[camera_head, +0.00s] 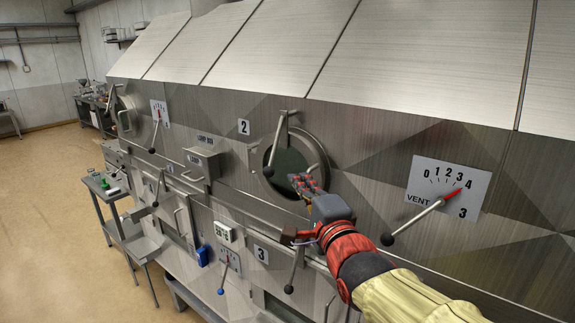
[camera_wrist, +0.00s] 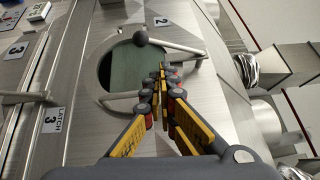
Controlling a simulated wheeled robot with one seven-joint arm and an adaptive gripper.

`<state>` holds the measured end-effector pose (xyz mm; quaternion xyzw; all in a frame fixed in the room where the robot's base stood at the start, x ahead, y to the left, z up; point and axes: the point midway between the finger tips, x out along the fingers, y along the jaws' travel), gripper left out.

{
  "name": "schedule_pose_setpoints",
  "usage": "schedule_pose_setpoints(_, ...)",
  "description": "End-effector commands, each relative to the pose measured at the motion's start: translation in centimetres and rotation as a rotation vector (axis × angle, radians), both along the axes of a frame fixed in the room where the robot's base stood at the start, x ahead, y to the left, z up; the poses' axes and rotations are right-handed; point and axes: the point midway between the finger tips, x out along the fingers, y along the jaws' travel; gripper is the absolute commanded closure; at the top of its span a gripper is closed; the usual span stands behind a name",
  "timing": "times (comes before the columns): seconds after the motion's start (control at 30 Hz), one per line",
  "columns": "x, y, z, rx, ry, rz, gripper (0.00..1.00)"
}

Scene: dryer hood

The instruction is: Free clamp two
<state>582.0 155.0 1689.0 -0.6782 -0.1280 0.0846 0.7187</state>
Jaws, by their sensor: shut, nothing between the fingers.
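Clamp two is a metal lever with a black ball knob (camera_head: 268,171) by the round port (camera_head: 289,163) near the plate marked 2 (camera_head: 243,127). Its pivot is at the port's upper edge and it hangs down across the port's left side. In the wrist view the lever (camera_wrist: 172,46) crosses the port's rim, with its knob (camera_wrist: 140,38) over the dark green opening (camera_wrist: 130,72). My gripper (camera_head: 302,183) is shut and empty in front of the port, right of the knob in the head view. It also shows in the wrist view (camera_wrist: 165,75), its fingertips apart from the knob.
A vent dial with a red-tipped lever (camera_head: 425,212) is at the right. Latch three's lever (camera_head: 293,271) hangs below my wrist. A side table (camera_head: 103,184) stands beyond; open floor is at the left.

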Motion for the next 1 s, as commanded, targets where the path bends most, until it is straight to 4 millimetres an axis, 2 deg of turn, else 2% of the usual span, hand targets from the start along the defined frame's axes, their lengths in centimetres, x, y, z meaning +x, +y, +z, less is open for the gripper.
schedule_pose_setpoints(0.17,1.0,0.3,0.0,-0.001,0.004,0.000,1.00)
schedule_pose_setpoints(0.7,8.2,2.6,0.6,-0.002,0.004,0.000,1.00)
schedule_pose_setpoints(1.0,9.5,3.0,0.7,-0.001,0.001,0.000,1.00)
